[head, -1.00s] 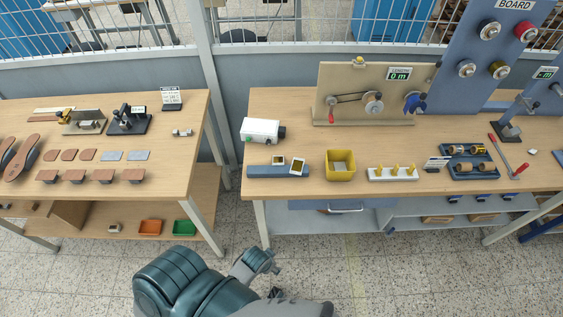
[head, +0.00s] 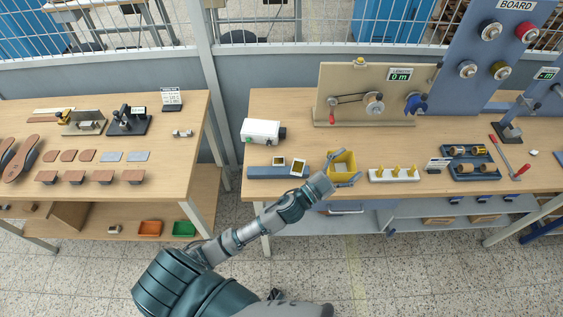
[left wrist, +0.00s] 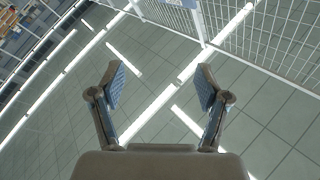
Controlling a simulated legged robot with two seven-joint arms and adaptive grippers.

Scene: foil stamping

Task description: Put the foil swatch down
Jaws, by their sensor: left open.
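My left gripper (head: 345,177) is at the front of the yellow bin (head: 351,158) in the head view and overlaps it in the picture. In the left wrist view my left gripper (left wrist: 160,82) has its two fingers wide apart, with nothing between them. Two small dark squares with pale or gold edges, which may be foil swatches, are at the blue block: one square (head: 280,161) behind it and another (head: 298,167) at its right end. I cannot tell which is the task's foil swatch. The bin's contents are partly hidden by the gripper. My right gripper is not in view.
The blue block (head: 267,172) lies along the bench's front edge. A white device (head: 259,131) stands behind it. A white stand with yellow pegs (head: 393,175) is right of the bin. A beige winding panel (head: 340,90) rises behind. Bare wood lies between.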

